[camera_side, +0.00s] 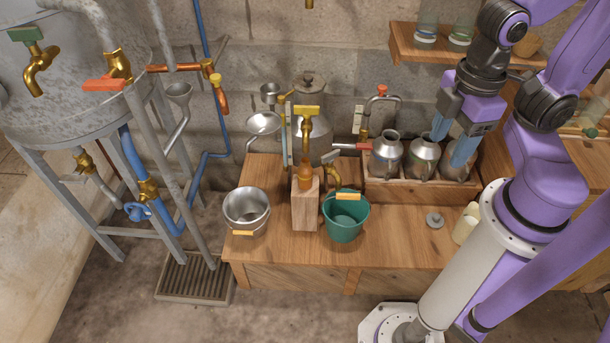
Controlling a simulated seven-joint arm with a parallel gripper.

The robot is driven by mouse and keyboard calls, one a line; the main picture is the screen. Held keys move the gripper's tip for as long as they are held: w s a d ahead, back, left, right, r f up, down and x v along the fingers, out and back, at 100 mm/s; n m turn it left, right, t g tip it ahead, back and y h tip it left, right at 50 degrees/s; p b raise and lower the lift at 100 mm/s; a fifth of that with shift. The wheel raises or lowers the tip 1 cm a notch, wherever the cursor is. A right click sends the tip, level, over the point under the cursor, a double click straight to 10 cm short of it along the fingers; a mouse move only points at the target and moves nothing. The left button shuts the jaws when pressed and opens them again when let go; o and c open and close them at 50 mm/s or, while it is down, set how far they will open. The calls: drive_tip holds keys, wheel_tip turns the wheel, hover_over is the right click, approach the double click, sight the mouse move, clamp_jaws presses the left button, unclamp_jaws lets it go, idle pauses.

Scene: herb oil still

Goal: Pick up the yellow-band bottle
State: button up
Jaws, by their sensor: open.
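Several metal bottles stand in a row in a wooden rack (405,193) at the back right of the bench. One is at the left (387,156), one in the middle (422,160), and one at the right (455,174), partly covered by my gripper. I cannot make out which of them carries a yellow band. My gripper (451,148) points down over the right part of the rack with its light blue fingers apart. The fingers are near the middle and right bottles. Whether they touch either one is unclear.
A shelf above holds banded glass jars (426,28). A small grey lid (434,220) lies on the bench front.

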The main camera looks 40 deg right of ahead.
drive_tip(key=w+a+f+m+t+y, duration=0.3)
drive_tip(key=w+a+f+m, duration=0.7)
drive_tip(key=w+a+f, duration=0.75)
drive_tip(key=m+t+h, duration=0.7)
drive_tip(key=t+h, duration=0.2)
approach(306, 163)
drive_tip(key=shift+y, duration=0.3)
drive_tip(key=x, duration=0.4)
drive_tip(key=d+x, duration=0.1)
drive_tip(key=x, duration=0.1)
drive_tip(key=shift+r, duration=0.25)
drive_tip(key=shift+f+x, duration=0.25)
drive_tip(key=shift+x, duration=2.4)
drive_tip(key=shift+a, duration=0.25)
